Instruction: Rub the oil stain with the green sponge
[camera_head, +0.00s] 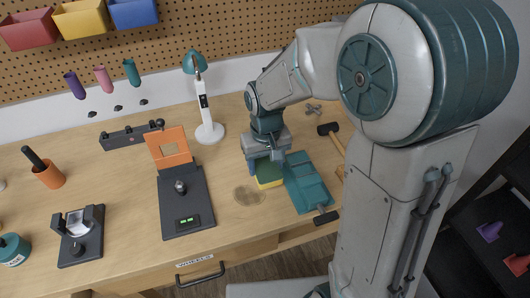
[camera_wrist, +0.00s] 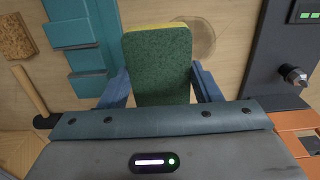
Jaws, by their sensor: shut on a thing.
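The green sponge (camera_head: 268,173) has a green top and a yellow lower part. My gripper (camera_head: 263,166) is shut on it from above, at or close to the table top. In the wrist view the sponge (camera_wrist: 157,62) sits between the two blue fingers of my gripper (camera_wrist: 159,88). The oil stain (camera_head: 249,195) is a brownish round patch on the wooden table, just left of and in front of the sponge. In the wrist view the stain (camera_wrist: 199,38) shows beside the sponge's far corner, partly hidden behind it.
A dark device with an orange panel (camera_head: 187,203) stands left of the stain. A white lamp (camera_head: 206,110) is behind. A mallet (camera_head: 328,130) lies at the right. Bare table lies in front of the stain.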

